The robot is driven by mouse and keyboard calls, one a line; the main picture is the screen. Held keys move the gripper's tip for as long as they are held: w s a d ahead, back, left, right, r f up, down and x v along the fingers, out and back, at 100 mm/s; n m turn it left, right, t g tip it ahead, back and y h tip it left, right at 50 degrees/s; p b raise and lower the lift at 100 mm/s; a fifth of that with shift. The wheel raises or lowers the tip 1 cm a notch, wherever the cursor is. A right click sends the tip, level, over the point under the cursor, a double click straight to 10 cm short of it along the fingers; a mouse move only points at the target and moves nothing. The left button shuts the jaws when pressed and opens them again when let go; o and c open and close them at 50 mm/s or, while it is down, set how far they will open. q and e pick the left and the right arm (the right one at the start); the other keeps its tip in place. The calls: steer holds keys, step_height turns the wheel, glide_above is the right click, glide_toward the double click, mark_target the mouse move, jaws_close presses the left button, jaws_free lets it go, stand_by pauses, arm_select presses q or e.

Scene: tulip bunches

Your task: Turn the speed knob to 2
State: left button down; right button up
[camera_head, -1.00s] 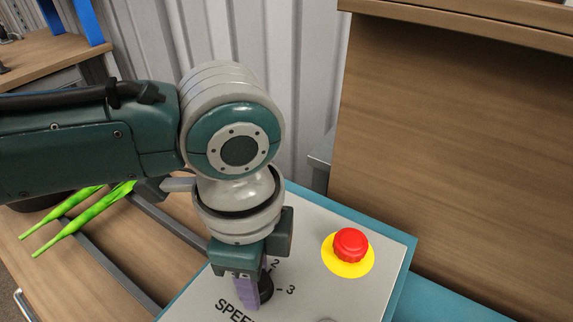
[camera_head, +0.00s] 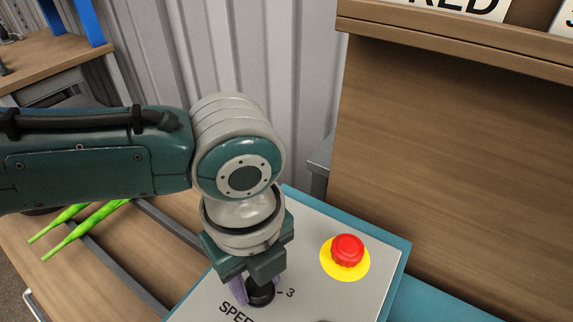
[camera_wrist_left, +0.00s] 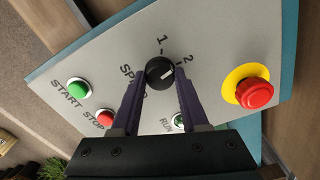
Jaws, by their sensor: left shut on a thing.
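The black speed knob (camera_head: 261,293) sits on the grey control panel (camera_head: 310,232), beside the printed 3. My left gripper (camera_head: 248,290) points down at the knob. Its purple fingers (camera_wrist_left: 159,82) are shut on the knob, one on each side. In the head view the gripper covers the 2. My right gripper is in neither view.
A red mushroom button (camera_head: 347,250) on a yellow disc stands right of the knob. The left wrist view shows a green START button (camera_wrist_left: 79,88) and a red STOP button (camera_wrist_left: 105,118). Green stems (camera_head: 85,228) lie at left. A wooden board (camera_head: 450,170) rises behind the panel.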

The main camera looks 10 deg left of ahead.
arm_select(q)
steer(key=shift+m, duration=1.1)
steer(key=shift+c, duration=2.1)
jaws_free()
step_height(320, 180, up, 10)
steer(key=p, duration=0.1)
steer(key=shift+p, duration=0.4)
steer(key=shift+d, duration=0.1)
